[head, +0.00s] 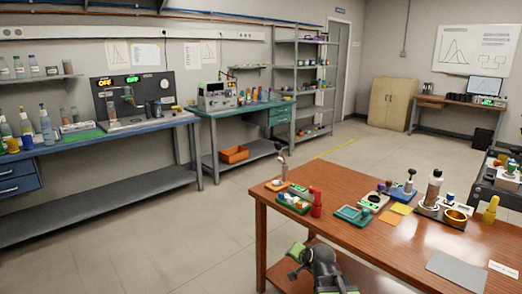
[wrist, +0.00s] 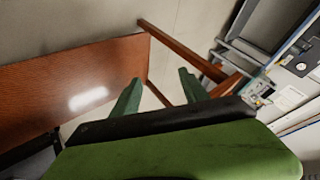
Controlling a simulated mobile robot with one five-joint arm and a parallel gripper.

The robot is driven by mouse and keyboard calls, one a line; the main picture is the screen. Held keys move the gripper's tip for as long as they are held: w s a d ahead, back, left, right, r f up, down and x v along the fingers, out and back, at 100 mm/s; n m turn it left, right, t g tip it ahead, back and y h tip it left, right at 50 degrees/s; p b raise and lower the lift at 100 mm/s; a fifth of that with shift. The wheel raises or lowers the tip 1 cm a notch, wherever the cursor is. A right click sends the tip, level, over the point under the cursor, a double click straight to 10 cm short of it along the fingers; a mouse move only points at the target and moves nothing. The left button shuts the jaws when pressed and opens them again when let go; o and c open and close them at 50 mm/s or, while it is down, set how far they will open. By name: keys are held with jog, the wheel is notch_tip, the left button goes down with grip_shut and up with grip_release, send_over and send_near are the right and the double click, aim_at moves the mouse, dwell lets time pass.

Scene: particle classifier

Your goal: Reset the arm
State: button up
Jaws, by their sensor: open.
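My gripper (wrist: 160,84) shows in the wrist view with its two green fingers spread apart. Nothing is between them, and bare floor and a wooden table leg show beyond. In the head view my arm (head: 324,265) is folded low at the bottom edge, in front of the wooden table (head: 340,232). Its green and dark parts stand close to the table's lower shelf, and its fingertips are hard to make out there. The wrist view is steeply tilted and shows the wooden table (wrist: 60,85) at the left.
The wooden table carries small trays, a red bottle (head: 316,204), a brown bottle (head: 434,188) and a yellow bottle (head: 491,209). A blue bench (head: 150,124) and a green bench (head: 230,108) line the wall. Open floor (head: 150,240) lies left of the table.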

jog(key=s+d+f+n+g+h, duration=0.1)
jog(key=s+d+f+n+g, duration=0.25)
jog(key=s, duration=0.55)
jog(key=s+d+f+n+g+h, duration=0.1)
jog(key=s+f+n+g, duration=0.25)
jog(key=s+g, duration=0.4)
notch_tip(320, 180, up, 23)
jog(key=s+t+p, duration=0.1)
jog(key=t+p, duration=0.1)
jog(key=p, duration=2.1)
jog(key=shift+s+a+r, duration=0.2)
jog(key=shift+s, duration=0.05)
